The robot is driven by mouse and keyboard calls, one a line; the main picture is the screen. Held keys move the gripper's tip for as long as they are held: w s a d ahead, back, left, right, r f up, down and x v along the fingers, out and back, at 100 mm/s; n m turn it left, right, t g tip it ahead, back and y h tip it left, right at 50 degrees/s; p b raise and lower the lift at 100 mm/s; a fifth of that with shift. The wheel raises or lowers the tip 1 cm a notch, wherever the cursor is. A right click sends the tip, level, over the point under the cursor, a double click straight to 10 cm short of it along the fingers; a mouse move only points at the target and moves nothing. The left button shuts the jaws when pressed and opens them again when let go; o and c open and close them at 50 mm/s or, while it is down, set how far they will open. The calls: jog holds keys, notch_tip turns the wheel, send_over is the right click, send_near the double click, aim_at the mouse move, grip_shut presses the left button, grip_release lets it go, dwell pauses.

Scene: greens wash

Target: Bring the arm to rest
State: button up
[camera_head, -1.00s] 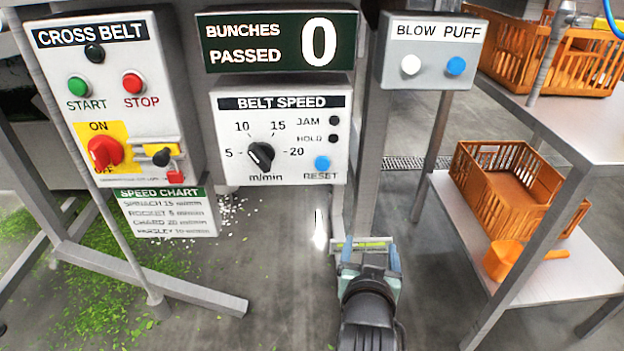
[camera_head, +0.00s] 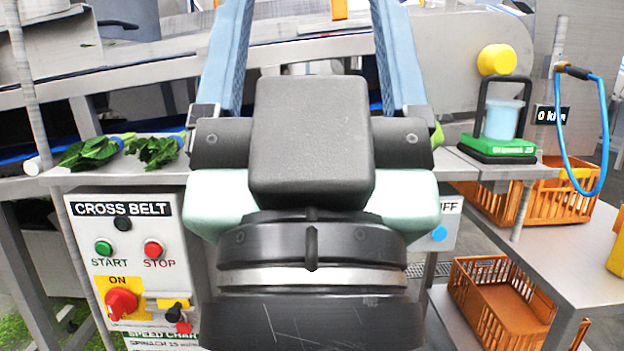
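My gripper (camera_head: 310,45) fills the middle of the head view, seen from behind. Its two blue fingers point up and away and stand wide apart, with their tips cut off at the top edge. Only the belt machinery shows between them, so the gripper is open and empty. Its dark body hides the belt speed panel, the bunch counter and most of the blow puff box (camera_head: 447,225). The cross belt panel (camera_head: 130,265) is at the lower left, clear of the gripper.
Leafy bunches (camera_head: 155,151) lie on the steel ledge at left. Orange crates (camera_head: 490,312) sit at lower right.

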notch_tip(320, 180, up, 29)
jog(key=p, duration=2.6)
jog(key=shift+f, duration=0.15)
